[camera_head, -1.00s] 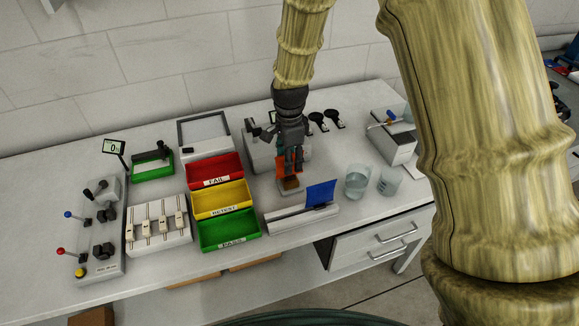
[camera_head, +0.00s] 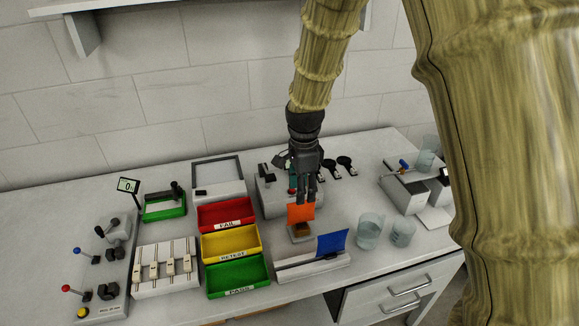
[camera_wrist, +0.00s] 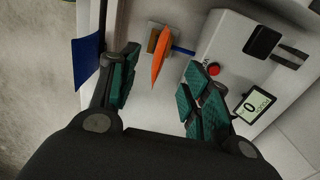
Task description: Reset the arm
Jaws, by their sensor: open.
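My gripper (camera_head: 306,190) hangs from my arm over the bench, fingers pointing down. In the wrist view its two green-padded fingers (camera_wrist: 158,92) stand wide apart with nothing between them. Below and in front of it, an orange plate (camera_head: 301,213) stands upright at a small brown block on a light base (camera_head: 300,238). The orange plate also shows in the wrist view (camera_wrist: 161,58), beyond and between the fingertips, apart from them. The gripper hides part of the grey machine (camera_head: 270,203) behind it.
A blue plate (camera_head: 332,243) stands on a white rail in front, with two clear beakers (camera_head: 369,233) to its right. Red, yellow and green bins (camera_head: 239,274) sit left. A lever panel (camera_head: 101,275) is far left. A shelf (camera_head: 200,3) hangs on the wall above.

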